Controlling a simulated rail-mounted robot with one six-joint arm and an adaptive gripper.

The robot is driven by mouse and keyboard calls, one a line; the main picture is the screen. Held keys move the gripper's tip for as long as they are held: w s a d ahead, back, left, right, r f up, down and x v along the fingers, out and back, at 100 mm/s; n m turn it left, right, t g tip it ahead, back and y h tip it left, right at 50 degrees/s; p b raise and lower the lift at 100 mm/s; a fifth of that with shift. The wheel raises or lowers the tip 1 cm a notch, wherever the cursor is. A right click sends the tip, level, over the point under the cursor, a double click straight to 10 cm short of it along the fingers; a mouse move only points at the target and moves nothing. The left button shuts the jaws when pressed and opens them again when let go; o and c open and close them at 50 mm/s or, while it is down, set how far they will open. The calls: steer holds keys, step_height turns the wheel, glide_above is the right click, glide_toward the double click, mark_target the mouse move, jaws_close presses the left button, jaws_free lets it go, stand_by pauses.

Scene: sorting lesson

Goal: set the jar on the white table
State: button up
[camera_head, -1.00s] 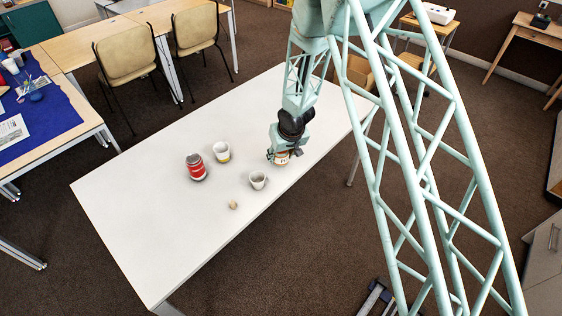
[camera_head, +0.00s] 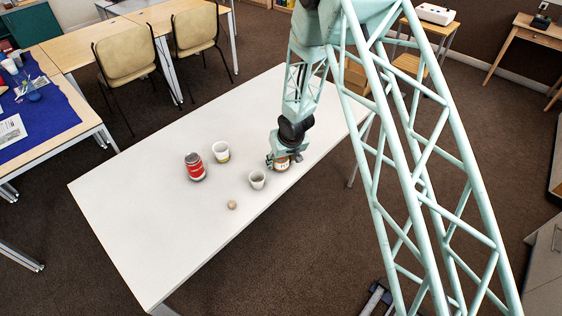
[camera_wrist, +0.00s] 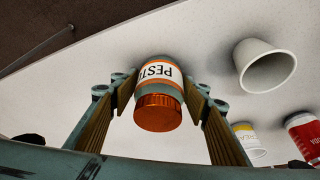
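The jar (camera_wrist: 158,96), with an orange lid and a white and orange label reading "PEST…", stands upright on the white table (camera_head: 150,220) near its right part. My gripper (camera_wrist: 160,82) is around the jar from above, one finger on each side. Its fingers are apart, with narrow gaps showing beside the lid, so it looks open. In the head view the jar (camera_head: 281,166) is partly hidden under my gripper (camera_head: 283,159).
A white cup (camera_head: 257,180) stands close left of the jar. Farther left are a yellow-labelled cup (camera_head: 221,152), a red can (camera_head: 195,167) and a small beige round thing (camera_head: 232,204). The table's left part is clear.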

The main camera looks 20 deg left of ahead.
steer(key=shift+o, duration=1.1)
steer(key=shift+r, duration=0.25)
steer(key=p+v, duration=0.3)
steer(key=v, duration=0.9)
